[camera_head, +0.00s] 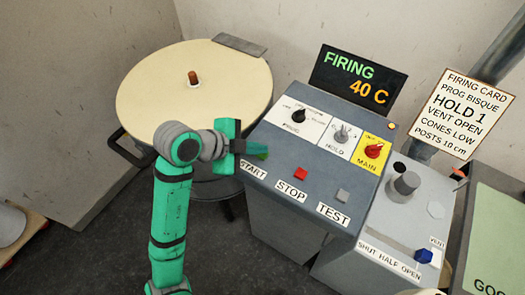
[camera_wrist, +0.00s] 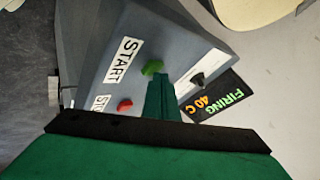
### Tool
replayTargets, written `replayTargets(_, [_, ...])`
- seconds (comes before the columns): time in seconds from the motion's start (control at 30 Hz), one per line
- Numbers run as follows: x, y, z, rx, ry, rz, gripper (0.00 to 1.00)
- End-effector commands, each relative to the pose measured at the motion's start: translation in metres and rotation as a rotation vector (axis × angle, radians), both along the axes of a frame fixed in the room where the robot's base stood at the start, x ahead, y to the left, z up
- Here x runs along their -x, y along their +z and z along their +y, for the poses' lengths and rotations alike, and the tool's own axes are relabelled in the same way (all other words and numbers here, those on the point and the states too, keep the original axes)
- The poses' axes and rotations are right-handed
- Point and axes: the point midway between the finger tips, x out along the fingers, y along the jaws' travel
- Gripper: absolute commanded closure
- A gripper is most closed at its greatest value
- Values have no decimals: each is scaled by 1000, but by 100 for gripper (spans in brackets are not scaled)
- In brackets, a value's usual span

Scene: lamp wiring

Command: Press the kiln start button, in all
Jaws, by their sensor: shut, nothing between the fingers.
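The grey control box (camera_head: 310,170) stands beside the round kiln with its cream lid (camera_head: 195,85) closed. The green START button (camera_wrist: 152,68) shows in the wrist view beside its START label (camera_wrist: 122,60); in the head view my gripper largely covers it. My gripper (camera_head: 262,152) is shut and empty, with its fingertips (camera_wrist: 160,82) at the button's edge. I cannot tell whether they touch it. The display (camera_head: 355,80) reads FIRING in green and 40 C in orange.
A red STOP button (camera_head: 300,173) and a grey TEST button (camera_head: 343,196) sit right of START. PROG, HOLD and red MAIN (camera_head: 374,151) knobs are behind them. A firing card (camera_head: 463,113) and a vent box with a blue knob (camera_head: 424,256) are at the right.

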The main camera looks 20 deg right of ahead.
Motion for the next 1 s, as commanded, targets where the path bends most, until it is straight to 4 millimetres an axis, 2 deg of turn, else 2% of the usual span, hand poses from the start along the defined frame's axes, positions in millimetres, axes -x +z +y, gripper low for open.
replayTargets(0.43, [0,0,0,-1,-1,1,100])
replayTargets(0.8, [0,16,0,-1,0,-1,100])
replayTargets(1.0, [0,18,0,0,0,0,100])
